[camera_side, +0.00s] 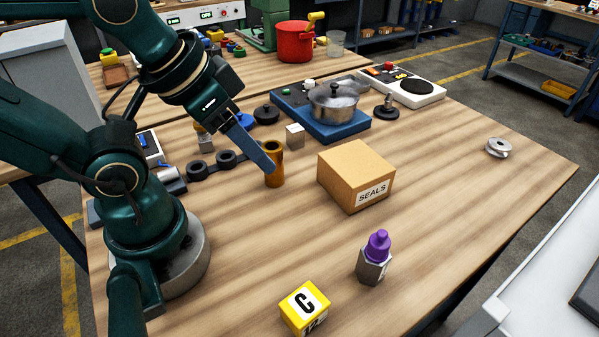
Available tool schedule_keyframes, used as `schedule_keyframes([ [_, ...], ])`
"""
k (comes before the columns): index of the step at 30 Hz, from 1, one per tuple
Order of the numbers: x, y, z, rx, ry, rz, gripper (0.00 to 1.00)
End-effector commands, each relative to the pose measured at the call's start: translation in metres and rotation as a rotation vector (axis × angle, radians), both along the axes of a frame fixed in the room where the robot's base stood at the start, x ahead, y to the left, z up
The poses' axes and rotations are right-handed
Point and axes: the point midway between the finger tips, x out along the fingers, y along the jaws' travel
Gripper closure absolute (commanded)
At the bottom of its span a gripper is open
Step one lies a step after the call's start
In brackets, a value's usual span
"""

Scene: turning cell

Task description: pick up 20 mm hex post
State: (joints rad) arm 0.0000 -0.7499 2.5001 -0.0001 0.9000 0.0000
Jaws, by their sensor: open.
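A grey hexagonal post (373,269) stands upright on the table at the lower right, with a purple stepped knob (378,244) on top. It looks like the hex post, though its size cannot be read. My gripper (268,166) is at the centre left, well away from the post, up and to its left. It is open, and its blue finger points down and right. The fingertip overlaps a bronze cylinder (274,178) in the picture; whether they touch cannot be told. The second finger is not clearly visible.
A cardboard SEALS box (340,178) stands between my gripper and the post. A metal pot (333,102) sits on a blue base behind. The table right of the box is mostly clear.

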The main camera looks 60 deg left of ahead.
Motion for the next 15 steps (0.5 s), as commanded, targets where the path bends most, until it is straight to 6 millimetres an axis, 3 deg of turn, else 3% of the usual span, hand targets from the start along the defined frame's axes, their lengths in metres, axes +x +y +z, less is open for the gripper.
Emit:
schedule_keyframes([
  [3, 0.0, 0.0, 0.0, 0.0, 0.0, 0.0, 0.46],
  [6, 0.0, 0.0, 0.0, 0.0, 0.0, 0.0, 0.13],
  [15, -0.0002, -0.0004, -0.0005, -0.002, 0.004, 0.0, 0.13],
])
